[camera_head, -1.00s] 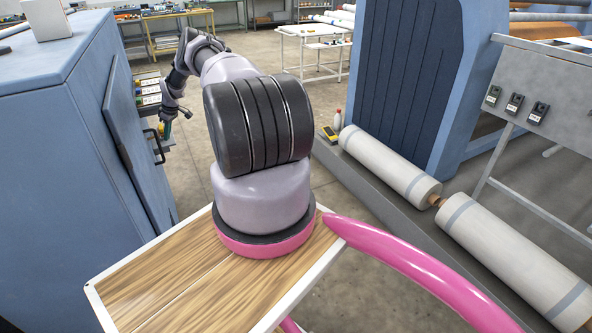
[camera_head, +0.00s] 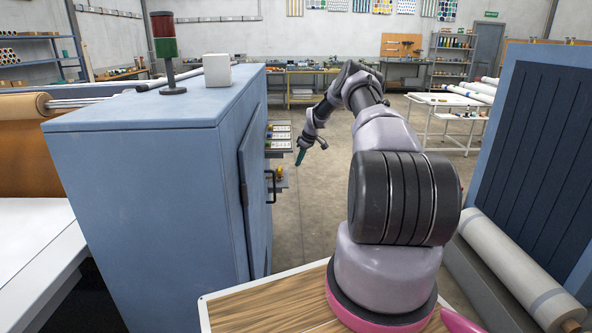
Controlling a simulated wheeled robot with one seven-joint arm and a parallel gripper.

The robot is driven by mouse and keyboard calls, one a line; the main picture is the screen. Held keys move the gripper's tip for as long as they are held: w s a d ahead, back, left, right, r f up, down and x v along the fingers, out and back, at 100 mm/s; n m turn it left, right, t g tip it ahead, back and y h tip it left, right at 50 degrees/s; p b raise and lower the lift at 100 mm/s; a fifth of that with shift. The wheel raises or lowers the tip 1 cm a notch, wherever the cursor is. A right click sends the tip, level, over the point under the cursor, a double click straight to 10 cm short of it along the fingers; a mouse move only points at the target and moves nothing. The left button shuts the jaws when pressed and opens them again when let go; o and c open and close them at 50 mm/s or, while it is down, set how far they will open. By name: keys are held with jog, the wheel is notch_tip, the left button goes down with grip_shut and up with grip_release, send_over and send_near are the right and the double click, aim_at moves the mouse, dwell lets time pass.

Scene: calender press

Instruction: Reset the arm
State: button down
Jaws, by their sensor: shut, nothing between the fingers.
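My arm (camera_head: 390,140) rises from my wooden-topped base, reaches forward, and bends over to the left at its far end. My gripper (camera_head: 300,157) hangs at the end of it, pointing down, with small teal fingertips. It is shut and holds nothing. In the picture it is just right of the blue cabinet's control panel (camera_head: 279,137); the distance between them is hard to tell. The fingertips look small from here.
A pale roll (camera_head: 515,265) lies at right beside a blue machine frame (camera_head: 530,150). Floor ahead is open up to the workbenches.

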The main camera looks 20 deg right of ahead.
jog(key=s+a+r, duration=0.1)
jog(key=a+r, duration=0.3)
jog(key=r, duration=0.5)
jog(key=s+a+r, duration=0.2)
jog(key=a+r, duration=0.1)
jog(key=r, duration=0.6)
jog(key=s+a+r+m+h, duration=0.1)
jog(key=s+a+r+m, duration=0.1)
jog(key=s+a+r, duration=0.55)
jog(key=s+a+r+m+h, duration=0.15)
jog(key=s+r, duration=0.35)
jog(key=r, duration=0.6)
jog(key=s+a+r+m+t, duration=0.1)
jog(key=s+a+r, duration=0.15)
jog(key=s, duration=0.35)
jog(key=s+a+r+m, duration=0.1)
jog(key=s+r, duration=0.3)
jog(key=s, duration=0.2)
jog(key=s+a+r+m+t, duration=0.1)
jog(key=s+a+r, duration=0.15)
jog(key=s, duration=0.45)
jog(key=s+a+f+m+t+y, duration=0.1)
jog(key=s+m, duration=0.3)
jog(key=s, duration=1.6)
jog(key=shift+a+f+y, duration=0.3)
jog(key=shift+a+y, duration=0.1)
jog(key=shift+y, duration=0.15)
